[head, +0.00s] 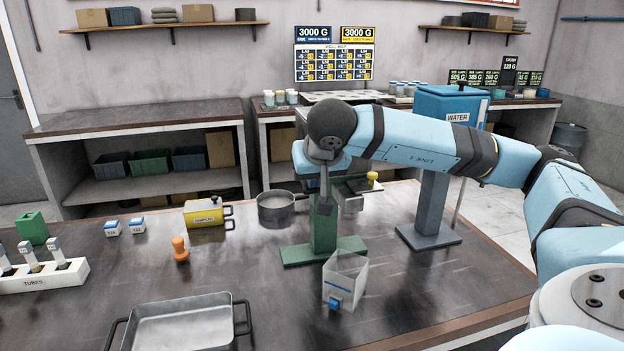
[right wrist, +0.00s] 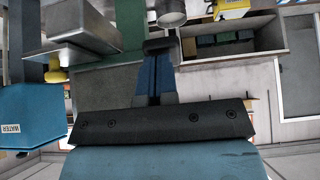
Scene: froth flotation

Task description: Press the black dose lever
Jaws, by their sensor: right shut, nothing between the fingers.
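A green stand (head: 322,228) on the dark table carries a metal dispenser box (head: 355,186) with a yellow knob (head: 373,176) and a small metal cylinder (head: 352,204). My right gripper (head: 325,205) is over the stand, pointing down, just left of the dispenser. In the right wrist view its blue fingers (right wrist: 155,78) are together and empty. A black piece (right wrist: 160,45) shows at their tips, beside the metal cylinder (right wrist: 171,13); I cannot tell whether it is the dose lever or the fingertips, or whether they touch. My left gripper is out of view.
A clear open box (head: 345,280) stands in front of the stand. A blue WATER tank (head: 450,107) on a grey post is behind right. A pot (head: 277,207), yellow box (head: 205,213), orange plunger (head: 180,250) and metal tray (head: 185,325) are left.

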